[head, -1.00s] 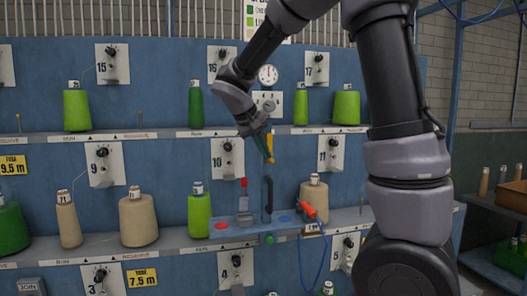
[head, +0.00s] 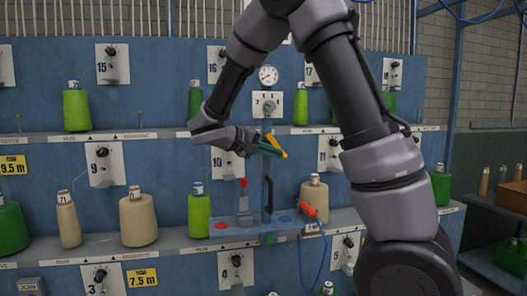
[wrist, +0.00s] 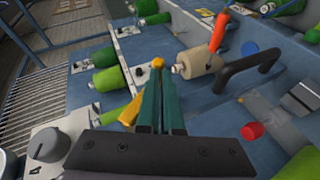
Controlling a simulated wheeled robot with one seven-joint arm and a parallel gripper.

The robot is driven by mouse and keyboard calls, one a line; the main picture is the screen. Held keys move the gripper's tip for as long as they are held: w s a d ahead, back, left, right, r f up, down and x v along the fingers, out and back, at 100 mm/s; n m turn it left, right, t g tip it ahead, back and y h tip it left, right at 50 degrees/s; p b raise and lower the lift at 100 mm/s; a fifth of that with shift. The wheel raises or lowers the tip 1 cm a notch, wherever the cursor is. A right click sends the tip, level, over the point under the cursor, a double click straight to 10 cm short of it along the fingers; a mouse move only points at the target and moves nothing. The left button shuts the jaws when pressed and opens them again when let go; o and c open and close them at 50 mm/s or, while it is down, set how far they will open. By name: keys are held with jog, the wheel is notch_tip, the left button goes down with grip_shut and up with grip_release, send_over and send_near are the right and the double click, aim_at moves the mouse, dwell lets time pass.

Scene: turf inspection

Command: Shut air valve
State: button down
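The air valve's yellow lever (head: 276,143) sits at the top of the blue upright pipe below the gauge. It slants down to the right in the head view. In the wrist view part of the yellow lever (wrist: 129,110) shows left of my fingers, and its rounded end shows just beyond their tips. My gripper (head: 272,149) has teal fingers, close together, against or very near the lever's lower left side. In the wrist view my gripper (wrist: 159,80) looks shut, with nothing clearly between the fingers. They hide the lever's middle; contact is not certain.
A pressure gauge (head: 268,75) and a knob plate (head: 267,106) are above the lever. A black handle (head: 267,195), a red-topped lever (head: 243,184) and an orange tool (head: 309,211) are below. Yarn cones line the shelves at both sides.

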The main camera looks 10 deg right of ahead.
jog(key=d+n+h, duration=0.1)
jog(key=h, duration=0.1)
jog(key=d+r+t+h, duration=0.1)
jog(key=h, duration=0.2)
jog(key=d+n+t+h, duration=0.1)
jog(key=h, duration=0.1)
jog(key=shift+r+n, duration=0.3)
jog(key=shift+d+r, duration=0.1)
dwell(1.1)
dwell(0.8)
jog(key=shift+f, duration=0.3)
jog(key=a+f, duration=0.3)
jog(key=a, duration=0.1)
send_near(284, 154)
jog(key=a, duration=0.2)
jog(key=shift+a+f, duration=0.2)
jog(key=shift+a, duration=0.15)
